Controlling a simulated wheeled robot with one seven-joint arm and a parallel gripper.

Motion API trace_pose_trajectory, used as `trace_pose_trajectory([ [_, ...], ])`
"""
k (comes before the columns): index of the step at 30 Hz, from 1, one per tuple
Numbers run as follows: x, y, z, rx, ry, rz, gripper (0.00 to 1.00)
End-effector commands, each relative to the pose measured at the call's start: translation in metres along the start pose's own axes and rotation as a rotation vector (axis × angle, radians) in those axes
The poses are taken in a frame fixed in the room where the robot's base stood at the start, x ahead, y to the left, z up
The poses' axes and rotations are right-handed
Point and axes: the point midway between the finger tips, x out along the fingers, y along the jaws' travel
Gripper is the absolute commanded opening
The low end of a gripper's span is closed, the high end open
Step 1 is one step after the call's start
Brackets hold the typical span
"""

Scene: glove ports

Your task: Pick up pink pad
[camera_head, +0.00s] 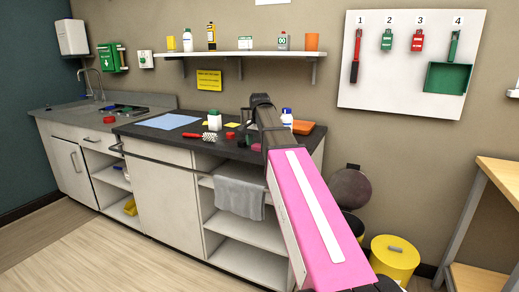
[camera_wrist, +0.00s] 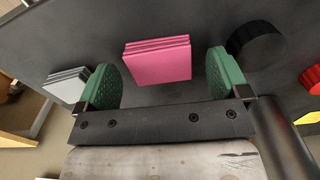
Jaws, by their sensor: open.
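The pink pad (camera_wrist: 157,62) looks like a small stack of flat pink sheets on the dark worktop. In the wrist view it is between the two green fingers of my gripper (camera_wrist: 161,66), with a gap on each side. My gripper is open and empty.
In the wrist view a grey stack of pads (camera_wrist: 66,86) lies left, a black round object (camera_wrist: 257,46) right, and a red object (camera_wrist: 311,78) farther right. In the head view a red-and-white brush (camera_head: 210,137) and a blue cloth (camera_head: 168,121) lie on the worktop.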

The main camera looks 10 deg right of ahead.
Motion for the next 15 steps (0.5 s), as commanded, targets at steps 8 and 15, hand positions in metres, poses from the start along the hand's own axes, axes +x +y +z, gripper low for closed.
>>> trace_pose_trajectory([
  [8,0.0077,-0.0002,0.0001,0.0,0.0,0.0,0.94],
  [15,0.0075,-0.0002,0.0001,0.0,0.0,0.0,0.41],
])
